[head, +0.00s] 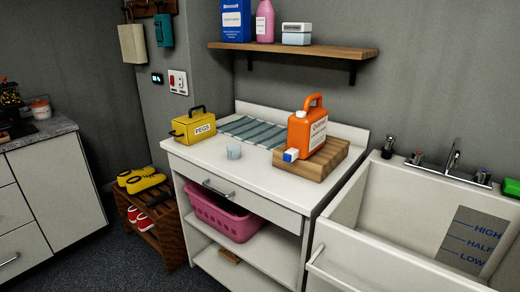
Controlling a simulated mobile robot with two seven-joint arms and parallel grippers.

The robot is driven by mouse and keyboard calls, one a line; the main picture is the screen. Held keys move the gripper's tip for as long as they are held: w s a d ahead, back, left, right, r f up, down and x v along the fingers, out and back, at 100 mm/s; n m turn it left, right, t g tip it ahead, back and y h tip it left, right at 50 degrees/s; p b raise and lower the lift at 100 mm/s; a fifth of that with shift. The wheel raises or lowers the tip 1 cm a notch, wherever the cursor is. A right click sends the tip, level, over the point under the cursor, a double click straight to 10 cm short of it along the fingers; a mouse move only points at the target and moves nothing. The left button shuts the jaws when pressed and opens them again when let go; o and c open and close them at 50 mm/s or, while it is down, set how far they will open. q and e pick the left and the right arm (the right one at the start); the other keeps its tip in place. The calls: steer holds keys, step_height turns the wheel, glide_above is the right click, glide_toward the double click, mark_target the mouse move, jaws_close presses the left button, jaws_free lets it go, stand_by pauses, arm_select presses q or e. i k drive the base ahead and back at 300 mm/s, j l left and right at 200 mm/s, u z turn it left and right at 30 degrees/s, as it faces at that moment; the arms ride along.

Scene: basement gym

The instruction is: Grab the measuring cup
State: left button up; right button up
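The measuring cup (233,152) is a small, clear, pale cup. It stands on the white counter (228,171) of the cabinet in the middle of the head view. It sits in front of a striped cloth (252,130), with a yellow pegs box to its left and a wooden block to its right. Neither of my grippers shows in the head view.
An orange jug (306,131) with a blue-and-white spout stands on the wooden block (325,160). The yellow pegs box (194,126) is at the back left. A white sink (400,225) adjoins on the right. A wooden shelf (290,49) hangs above. The counter's front is clear.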

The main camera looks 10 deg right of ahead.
mark_target(233, 151)
steer(key=i+j+z, duration=0.2)
steer(key=z, duration=0.15)
steer(key=i+j+z, duration=0.15)
steer(key=j+z, duration=0.2)
steer(key=i+j+z, duration=0.1)
steer(key=j+z, duration=0.25)
steer(key=i+j+z, duration=0.1)
steer(key=j+z, duration=0.25)
